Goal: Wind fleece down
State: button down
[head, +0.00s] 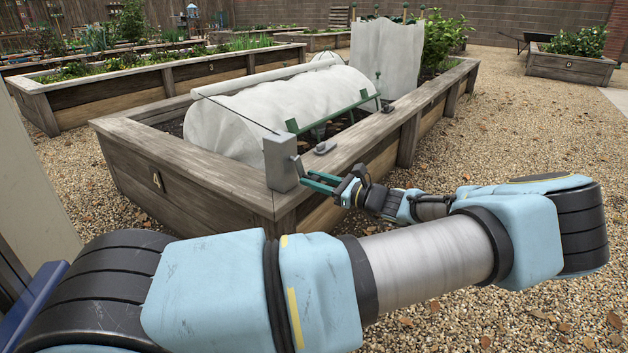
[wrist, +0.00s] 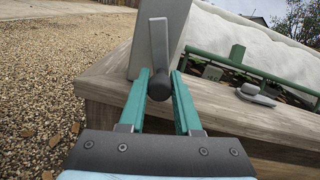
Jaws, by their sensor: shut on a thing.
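White fleece (head: 275,108) lies in a rounded tunnel over the near raised bed (head: 200,177); its edge also shows in the wrist view (wrist: 235,32). A grey winding box (head: 280,163) stands on the bed's near corner, with a thin cord running from its top toward the fleece's far left end. In the wrist view a grey crank arm (wrist: 158,42) on the box ends in a dark round knob (wrist: 159,87). My gripper (wrist: 160,82) is shut on this knob, with a green finger on each side. The gripper (head: 306,176) reaches the box from the right in the head view.
A green bar (head: 340,110) runs along the fleece's right edge. A grey cleat (head: 324,148) sits on the bed's wooden rim, right of the box. Gravel (head: 520,130) lies open to the right.

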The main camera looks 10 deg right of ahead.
jog(key=shift+r+n, duration=0.15)
jog(key=shift+n, duration=0.15)
jog(key=w+d+r+n+p, duration=0.1)
jog(key=n+p, duration=0.2)
notch_tip(320, 180, up, 8)
jog(key=r+n+h+p, duration=0.1)
jog(key=n+p, duration=0.1)
jog(key=n, duration=2)
send_over(312, 178)
jog(key=d, duration=0.1)
jog(key=shift+w+d+f, duration=0.1)
jog(key=shift+w+f, duration=0.15)
jog(key=shift+w, duration=0.2)
jog(key=shift+s+a+r+n+t+b, duration=0.2)
jog(key=shift+s+a+n+b, duration=0.1)
jog(key=shift+n, duration=0.55)
jog(key=shift+s+a+r+n+t+b, duration=0.15)
jog(key=shift+a+n+t+b, duration=0.1)
jog(key=shift+n, duration=0.6)
jog(key=c, duration=0.6)
grip_release()
